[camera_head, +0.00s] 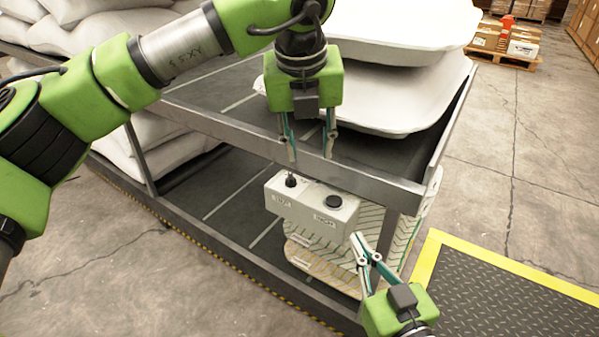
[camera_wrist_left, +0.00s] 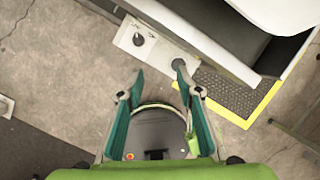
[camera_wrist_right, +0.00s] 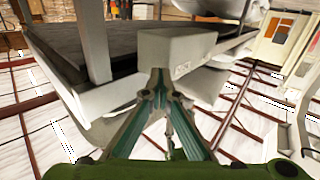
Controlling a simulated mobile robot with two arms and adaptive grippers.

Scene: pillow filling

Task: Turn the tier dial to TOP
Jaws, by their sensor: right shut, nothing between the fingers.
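A white control box (camera_head: 312,222) is mounted at the front corner post of the rack. It carries a small black upright knob (camera_head: 291,181) on the left and a wide round black knob (camera_head: 333,201) on the right. I cannot tell which is the tier dial, as the labels are too small to read.
The grey metal rack (camera_head: 380,188) has a front rail close to my left gripper. Stacked white trays or sacks (camera_head: 400,95) lie on its upper tier. A yellow-edged black floor mat (camera_head: 490,290) lies at right.

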